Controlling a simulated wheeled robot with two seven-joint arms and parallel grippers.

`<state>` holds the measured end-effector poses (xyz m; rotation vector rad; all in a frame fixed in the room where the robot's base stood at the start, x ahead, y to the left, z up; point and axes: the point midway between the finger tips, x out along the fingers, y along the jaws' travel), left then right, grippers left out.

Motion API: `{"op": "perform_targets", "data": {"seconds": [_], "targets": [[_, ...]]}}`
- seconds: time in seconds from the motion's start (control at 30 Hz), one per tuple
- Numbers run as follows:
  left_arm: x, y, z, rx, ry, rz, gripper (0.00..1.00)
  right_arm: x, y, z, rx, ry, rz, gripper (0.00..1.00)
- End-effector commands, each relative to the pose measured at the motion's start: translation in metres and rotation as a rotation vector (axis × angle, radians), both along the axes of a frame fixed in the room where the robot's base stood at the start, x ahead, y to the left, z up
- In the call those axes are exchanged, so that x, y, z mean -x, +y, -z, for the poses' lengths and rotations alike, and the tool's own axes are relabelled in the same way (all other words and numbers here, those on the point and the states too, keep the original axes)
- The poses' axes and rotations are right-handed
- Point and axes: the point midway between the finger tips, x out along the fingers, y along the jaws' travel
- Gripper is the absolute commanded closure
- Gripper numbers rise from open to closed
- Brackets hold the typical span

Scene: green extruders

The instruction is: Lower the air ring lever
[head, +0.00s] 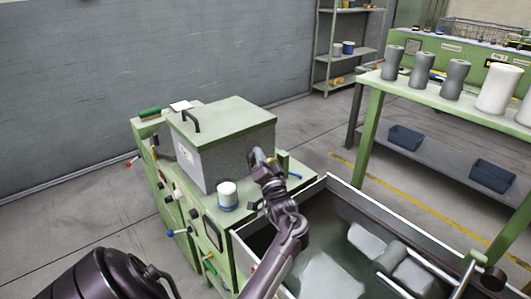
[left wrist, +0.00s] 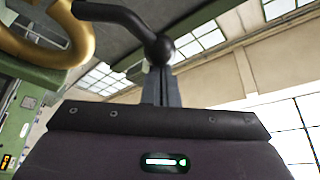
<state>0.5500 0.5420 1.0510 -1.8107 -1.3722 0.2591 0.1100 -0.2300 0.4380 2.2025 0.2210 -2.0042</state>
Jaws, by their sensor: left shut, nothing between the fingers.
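The green extruder (head: 205,215) stands left of centre in the head view, with several coloured-knob levers on its front. My left gripper (head: 257,158) is in front of the right side of the grey box on it. In the left wrist view, the gripper's dark fingers (left wrist: 160,88) are shut and empty. A black lever (left wrist: 115,13) ending in a round ball knob (left wrist: 160,49) shows just beyond the fingertips, beside a brass-coloured ring (left wrist: 45,50). The wrist view does not settle whether the fingers touch the knob. I cannot pick out this lever in the head view. My right gripper is not in view.
The grey box (head: 235,155) has a green lid with a black handle. A white-topped jar (head: 227,195) stands beside it. A large open bin (head: 325,187) with pale blocks is at the lower right. A green table (head: 425,96) carries grey rolls. Floor is clear at left.

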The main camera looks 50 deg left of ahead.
Motion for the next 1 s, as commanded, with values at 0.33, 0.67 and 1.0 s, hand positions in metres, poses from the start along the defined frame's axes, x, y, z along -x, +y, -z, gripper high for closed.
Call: {"op": "perform_targets", "data": {"seconds": [0.33,0.67,1.0], "targets": [[0.009,0.001,0.014,0.000,0.003,-0.001,1.00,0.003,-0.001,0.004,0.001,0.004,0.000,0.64],[0.011,0.002,0.017,0.003,0.006,-0.002,1.00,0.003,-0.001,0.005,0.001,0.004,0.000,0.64],[0.010,0.003,0.012,0.004,0.007,-0.004,1.00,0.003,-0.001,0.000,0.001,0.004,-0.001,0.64]]}}
